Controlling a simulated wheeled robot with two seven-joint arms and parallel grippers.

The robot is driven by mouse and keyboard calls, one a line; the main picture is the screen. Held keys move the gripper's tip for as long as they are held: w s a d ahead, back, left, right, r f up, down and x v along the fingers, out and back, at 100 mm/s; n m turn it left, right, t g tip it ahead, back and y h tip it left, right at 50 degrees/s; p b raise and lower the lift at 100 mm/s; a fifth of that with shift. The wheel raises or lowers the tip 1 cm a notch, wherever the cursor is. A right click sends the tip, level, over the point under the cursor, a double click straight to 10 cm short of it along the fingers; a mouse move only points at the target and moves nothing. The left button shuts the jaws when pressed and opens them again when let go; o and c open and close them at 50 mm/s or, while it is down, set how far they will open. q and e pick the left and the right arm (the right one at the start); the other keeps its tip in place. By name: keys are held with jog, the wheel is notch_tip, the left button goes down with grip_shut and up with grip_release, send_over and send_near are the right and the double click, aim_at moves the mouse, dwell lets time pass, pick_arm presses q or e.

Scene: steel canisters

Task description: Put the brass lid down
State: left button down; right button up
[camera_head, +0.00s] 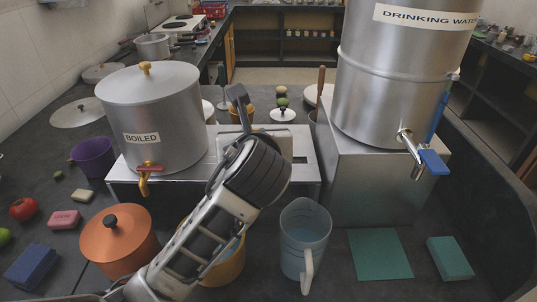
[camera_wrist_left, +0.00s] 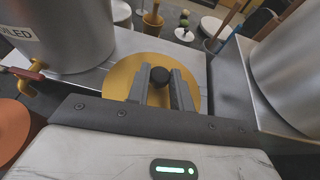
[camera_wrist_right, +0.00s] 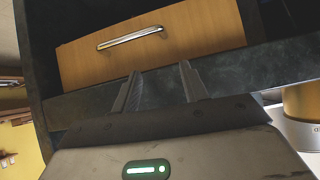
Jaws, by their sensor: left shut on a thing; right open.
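The brass lid (camera_wrist_left: 130,77) is a flat yellow disc with a black knob, seen in the left wrist view. My left gripper (camera_wrist_left: 166,88) is shut on the knob, with a finger on either side, above the grey metal stand. In the head view my left gripper (camera_head: 239,103) is over the back of the stand (camera_head: 301,165), between the boiled-water canister and the large canister; the arm hides most or all of the lid there. Whether the lid touches the stand cannot be told. My right gripper (camera_wrist_right: 158,88) is open and empty, facing a wooden drawer (camera_wrist_right: 150,45).
The boiled-water canister (camera_head: 160,115) stands left, the drinking-water canister (camera_head: 395,85) right on a metal block. In front are a copper pot (camera_head: 115,250), a yellow pot (camera_head: 232,268) partly behind my arm, and a clear jug (camera_head: 304,240). A green mat (camera_head: 380,254) lies bare.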

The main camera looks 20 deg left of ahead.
pick_arm(q)
jog(key=d+r, duration=0.1)
jog(key=w+d+r, duration=0.1)
jog(key=shift+d+y, duration=0.3)
jog(key=shift+w+r+b, duration=0.1)
jog(key=shift+w+b, duration=0.2)
jog(key=shift+w, duration=0.1)
jog(key=f+x, duration=0.1)
jog(key=x, duration=0.4)
jog(key=f+x, duration=0.1)
jog(key=x, duration=0.3)
jog(key=s+d+f+x, duration=0.1)
jog(key=x, duration=0.4)
jog(key=shift+w+f+b, duration=0.2)
jog(key=shift+w+b, duration=0.1)
jog(key=shift+b, duration=0.05)
jog(key=shift+w+a+f, duration=0.2)
jog(key=shift+w+f, duration=0.2)
jog(key=shift+f, duration=1.7)
jog(key=c, duration=1.2)
grip_release()
jog(key=shift+f, duration=0.1)
jog(key=shift+c, duration=0.2)
